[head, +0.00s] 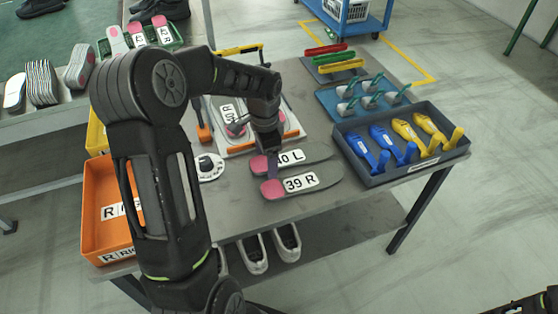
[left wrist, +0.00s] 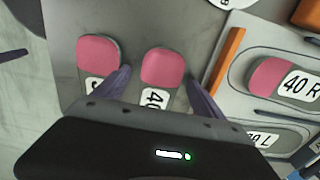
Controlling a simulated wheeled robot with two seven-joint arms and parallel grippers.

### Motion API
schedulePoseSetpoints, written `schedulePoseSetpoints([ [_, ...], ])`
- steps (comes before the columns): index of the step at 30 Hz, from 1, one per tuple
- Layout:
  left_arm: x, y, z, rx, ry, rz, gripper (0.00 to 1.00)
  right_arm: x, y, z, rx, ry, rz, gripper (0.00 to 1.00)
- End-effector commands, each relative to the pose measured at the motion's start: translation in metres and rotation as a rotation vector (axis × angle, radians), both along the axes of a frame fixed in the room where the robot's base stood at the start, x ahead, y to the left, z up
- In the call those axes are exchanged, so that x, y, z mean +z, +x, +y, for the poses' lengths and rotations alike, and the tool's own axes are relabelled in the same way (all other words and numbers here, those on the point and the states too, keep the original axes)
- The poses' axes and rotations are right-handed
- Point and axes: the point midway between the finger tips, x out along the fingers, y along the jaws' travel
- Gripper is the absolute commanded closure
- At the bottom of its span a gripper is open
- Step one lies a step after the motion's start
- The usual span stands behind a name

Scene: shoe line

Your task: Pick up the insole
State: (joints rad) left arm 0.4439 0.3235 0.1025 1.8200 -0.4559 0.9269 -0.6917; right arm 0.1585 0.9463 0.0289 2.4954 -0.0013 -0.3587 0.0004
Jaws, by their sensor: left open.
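Two grey insoles with pink heel ends lie side by side on the grey table. The nearer one is labelled 39 R (head: 325,182); the one behind it is labelled 40 L (head: 318,153). My left gripper (head: 270,150) is open over the heel end of the 40 L insole, partly covering it in the head view. In the left wrist view, the pink heel of the 40 L insole (left wrist: 163,67) shows between the two spread fingers, and the 39 R insole (left wrist: 98,55) lies outside the left finger. Whether the fingers touch the insole cannot be told.
A fixture board (left wrist: 225,90) with insoles labelled 40 R (left wrist: 290,82) and another L lies beside the gripper. A dark tray (head: 372,180) of blue and yellow tools stands at the right. An orange bin (head: 100,185) stands at the left. White shoes (head: 253,255) are on the lower shelf.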

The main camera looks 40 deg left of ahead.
Motion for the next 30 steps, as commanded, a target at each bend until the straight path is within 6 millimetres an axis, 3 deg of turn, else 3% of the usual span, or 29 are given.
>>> schedulePoseSetpoints([
  [13,0.0005,0.0002,0.0,0.0,0.0,0.0,0.2,0.0,0.0,0.0,0.0,0.0,0.0,0.64],
  [30,0.0005,0.0002,0.0,0.0,0.0,0.0,0.67,0.0,0.0,0.0,0.0,0.0,0.0,0.64],
])
